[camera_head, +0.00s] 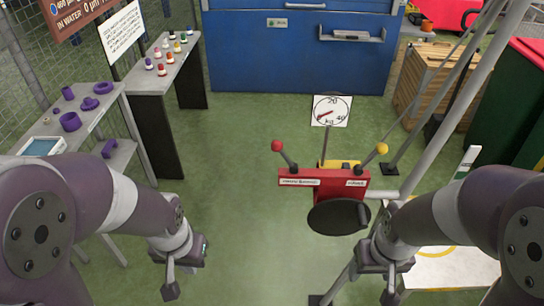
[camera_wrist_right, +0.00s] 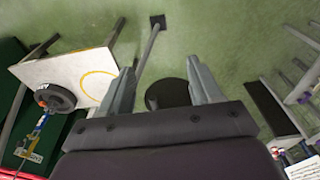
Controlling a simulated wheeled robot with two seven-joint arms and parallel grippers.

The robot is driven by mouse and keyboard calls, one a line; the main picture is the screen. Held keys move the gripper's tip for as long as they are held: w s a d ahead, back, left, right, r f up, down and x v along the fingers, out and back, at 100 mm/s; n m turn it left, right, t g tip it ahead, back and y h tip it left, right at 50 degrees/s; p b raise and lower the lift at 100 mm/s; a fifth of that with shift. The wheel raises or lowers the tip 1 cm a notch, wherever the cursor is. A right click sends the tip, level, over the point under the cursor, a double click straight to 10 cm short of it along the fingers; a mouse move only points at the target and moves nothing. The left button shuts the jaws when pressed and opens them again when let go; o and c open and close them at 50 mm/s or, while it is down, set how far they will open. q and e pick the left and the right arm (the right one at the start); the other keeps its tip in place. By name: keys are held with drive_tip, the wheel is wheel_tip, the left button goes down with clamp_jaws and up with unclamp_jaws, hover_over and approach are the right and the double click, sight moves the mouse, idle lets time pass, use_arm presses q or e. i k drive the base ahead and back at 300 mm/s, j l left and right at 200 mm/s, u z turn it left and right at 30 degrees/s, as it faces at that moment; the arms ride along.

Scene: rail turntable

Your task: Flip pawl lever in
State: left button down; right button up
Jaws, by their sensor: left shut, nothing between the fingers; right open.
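A red box (camera_head: 324,183) with two small white labels stands right of centre in the head view. A lever with a red ball knob (camera_head: 277,146) tilts up-left from its left part. A lever with a yellow ball knob (camera_head: 381,149) tilts up-right from its right part. I cannot read which is the pawl lever. A black round disc (camera_head: 337,217) sits below the box; it also shows in the right wrist view (camera_wrist_right: 168,94). My left gripper (camera_head: 170,292) is shut and empty, well left of the box. My right gripper (camera_head: 391,297) is open and empty, below and right of the disc; its spread fingers show in the wrist view (camera_wrist_right: 165,85).
A dial scale (camera_head: 331,111) stands behind the box. Grey poles (camera_head: 455,110) rise at the right. A white board with a yellow ring (camera_head: 450,268) lies at lower right. Shelves with purple parts (camera_head: 70,121) and knobs line the left. The green floor between is clear.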

sight(382, 148)
drive_tip(key=i+l, duration=0.15)
drive_tip(key=l, duration=0.25)
drive_tip(key=i+l, duration=0.15)
drive_tip(key=l, duration=0.2)
drive_tip(key=i+l, duration=0.15)
drive_tip(key=l, duration=0.25)
drive_tip(key=i+l, duration=0.15)
drive_tip(key=l, duration=0.25)
